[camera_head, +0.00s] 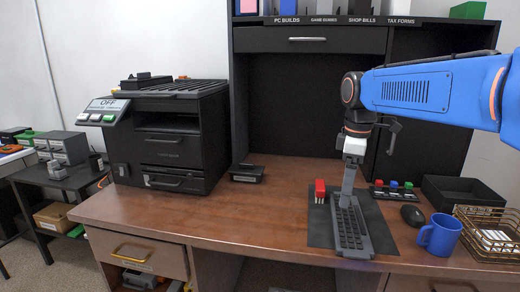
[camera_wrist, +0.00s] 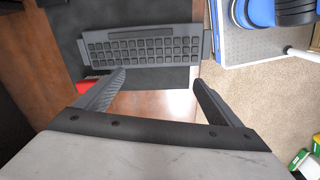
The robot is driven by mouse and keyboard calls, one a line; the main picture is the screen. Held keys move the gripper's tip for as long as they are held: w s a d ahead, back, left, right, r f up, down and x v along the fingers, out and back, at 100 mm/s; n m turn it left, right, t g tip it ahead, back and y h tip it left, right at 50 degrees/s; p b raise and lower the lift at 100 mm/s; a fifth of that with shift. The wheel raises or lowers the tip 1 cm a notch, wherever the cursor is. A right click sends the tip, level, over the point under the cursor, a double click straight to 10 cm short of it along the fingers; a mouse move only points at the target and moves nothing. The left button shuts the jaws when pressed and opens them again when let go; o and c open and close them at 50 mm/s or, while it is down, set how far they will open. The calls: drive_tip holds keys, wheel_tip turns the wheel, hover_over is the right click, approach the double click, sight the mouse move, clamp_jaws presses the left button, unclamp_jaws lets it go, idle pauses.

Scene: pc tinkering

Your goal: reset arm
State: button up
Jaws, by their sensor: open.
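My blue arm (camera_head: 430,88) reaches in from the right in the head view, bent down at its wrist over the desk. My gripper (camera_head: 347,200) points down above the upper part of a dark grey keyboard (camera_head: 352,238). In the wrist view my gripper (camera_wrist: 157,84) shows two dark fingers spread wide apart with nothing between them. The keyboard also shows in the wrist view (camera_wrist: 145,45), beyond the fingertips. It lies on a dark mat (camera_head: 320,222). Whether the fingers touch it cannot be told.
A mouse (camera_head: 412,216), a blue mug (camera_head: 440,236), a wire basket (camera_head: 468,246) and a black tray (camera_head: 452,205) are at the right. A black printer-like machine (camera_head: 170,150) stands at the left.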

drive_tip(key=s+d+f+m+t, duration=0.2)
drive_tip(key=s+f+m, duration=0.4)
drive_tip(key=s, duration=0.6)
drive_tip(key=s+d+f+m+t, duration=0.2)
drive_tip(key=s+f+m, duration=0.5)
drive_tip(key=s, duration=0.5)
drive_tip(key=shift+s+d+f, duration=0.15)
drive_tip(key=shift+d+f, duration=0.5)
drive_tip(key=shift+f, duration=0.25)
